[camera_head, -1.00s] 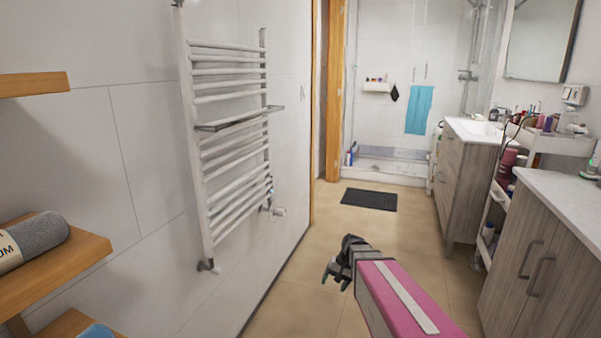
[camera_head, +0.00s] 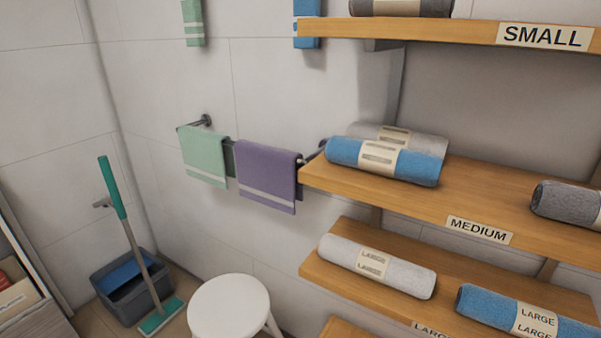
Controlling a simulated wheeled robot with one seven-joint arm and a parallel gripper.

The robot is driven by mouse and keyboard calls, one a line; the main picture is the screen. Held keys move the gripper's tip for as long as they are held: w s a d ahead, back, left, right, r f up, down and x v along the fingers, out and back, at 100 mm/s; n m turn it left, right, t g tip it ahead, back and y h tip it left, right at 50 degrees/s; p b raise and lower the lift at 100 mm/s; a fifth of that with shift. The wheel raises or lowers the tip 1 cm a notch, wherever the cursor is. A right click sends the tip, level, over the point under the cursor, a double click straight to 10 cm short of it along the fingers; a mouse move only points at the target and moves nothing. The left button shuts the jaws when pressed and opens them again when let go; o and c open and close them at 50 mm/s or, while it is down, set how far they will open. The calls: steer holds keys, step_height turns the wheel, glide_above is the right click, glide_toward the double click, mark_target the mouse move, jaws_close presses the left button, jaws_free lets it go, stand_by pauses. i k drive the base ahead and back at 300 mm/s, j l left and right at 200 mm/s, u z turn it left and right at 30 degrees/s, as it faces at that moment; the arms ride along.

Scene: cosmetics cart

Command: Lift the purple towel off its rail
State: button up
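The purple towel (camera_head: 267,176) hangs folded over a wall rail (camera_head: 232,145), with pale stripes across its lower part. A mint green towel (camera_head: 204,157) hangs to its left on the same rail. The right end of the rail meets the wall close to the wooden shelves. My gripper is not in view now, so I cannot see whether it is open or shut.
Wooden shelves (camera_head: 480,199) with rolled towels stand at the right, close to the purple towel. A white round stool (camera_head: 229,304) stands on the floor below the rail. A mop (camera_head: 130,235) and a grey bucket (camera_head: 128,290) stand at the left.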

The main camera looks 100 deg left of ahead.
mark_target(268, 175)
steer(key=u, duration=4)
steer(key=i+j, duration=0.25)
steer(key=j, duration=0.25)
steer(key=i+j+u, duration=0.1)
steer(key=i+j, duration=0.2)
steer(key=j, duration=0.2)
steer(key=i+j, duration=0.3)
steer(key=j, duration=0.15)
steer(key=i+j+u, duration=0.1)
steer(key=i+j, duration=0.15)
steer(key=j, duration=0.2)
